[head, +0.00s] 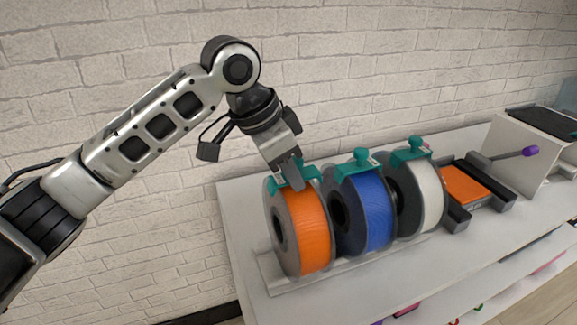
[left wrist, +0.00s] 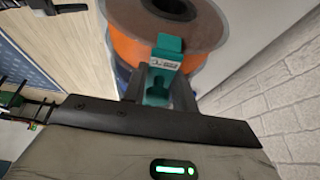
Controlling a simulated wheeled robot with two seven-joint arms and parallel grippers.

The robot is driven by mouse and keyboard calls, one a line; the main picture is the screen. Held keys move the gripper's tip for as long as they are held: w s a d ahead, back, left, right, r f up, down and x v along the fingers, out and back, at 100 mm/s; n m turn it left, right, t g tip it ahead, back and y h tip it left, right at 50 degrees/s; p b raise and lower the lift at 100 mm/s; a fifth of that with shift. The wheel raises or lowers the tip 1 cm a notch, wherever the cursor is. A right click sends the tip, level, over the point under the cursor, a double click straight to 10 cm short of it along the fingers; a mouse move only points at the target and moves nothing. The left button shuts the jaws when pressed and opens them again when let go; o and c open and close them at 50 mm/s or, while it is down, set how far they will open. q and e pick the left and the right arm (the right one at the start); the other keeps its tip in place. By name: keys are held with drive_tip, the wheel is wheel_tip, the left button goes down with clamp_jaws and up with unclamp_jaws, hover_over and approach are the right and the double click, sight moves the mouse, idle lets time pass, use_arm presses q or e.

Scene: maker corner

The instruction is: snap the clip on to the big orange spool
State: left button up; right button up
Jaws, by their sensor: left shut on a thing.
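The big orange spool (head: 304,235) stands upright at the left end of the row on the white bench. A teal clip (head: 292,176) sits at the top of its rim, partly behind the fingers. My left gripper (head: 295,182) comes down from above and is shut on this clip. In the left wrist view, the teal clip (left wrist: 165,62) is between the fingers and overlaps the near flange of the orange spool (left wrist: 135,50). I cannot tell whether it is fully seated on the rim. My right gripper is not in view.
A blue spool (head: 371,212) and a white spool (head: 426,200) stand to the right, each with a teal clip on top. Farther right are a black device with an orange plate (head: 466,187) and a purple-tipped tool (head: 529,151). A brick wall (head: 345,70) runs behind.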

use_arm(q)
drive_tip(key=shift+s+a+f, duration=0.1)
drive_tip(key=shift+s+f, duration=0.05)
drive_tip(key=shift+f, duration=0.4)
drive_tip(key=shift+s+a+f, duration=0.1)
drive_tip(key=shift+f, duration=0.45)
drive_tip(key=o, duration=1.4)
drive_tip(key=shift+w, duration=0.1)
wheel_tip(320, 180, up, 3)
drive_tip(key=p, duration=0.3)
drive_tip(key=shift+w+d+f+p, duration=0.15)
drive_tip(key=shift+f+p, duration=0.05)
drive_tip(key=shift+p, duration=0.15)
wheel_tip(320, 180, up, 2)
drive_tip(key=p, duration=0.2)
drive_tip(key=shift+r+p, duration=0.25)
drive_tip(key=shift+p, duration=0.1)
drive_tip(key=shift+r+p, duration=1)
drive_tip(key=shift+r, duration=0.2)
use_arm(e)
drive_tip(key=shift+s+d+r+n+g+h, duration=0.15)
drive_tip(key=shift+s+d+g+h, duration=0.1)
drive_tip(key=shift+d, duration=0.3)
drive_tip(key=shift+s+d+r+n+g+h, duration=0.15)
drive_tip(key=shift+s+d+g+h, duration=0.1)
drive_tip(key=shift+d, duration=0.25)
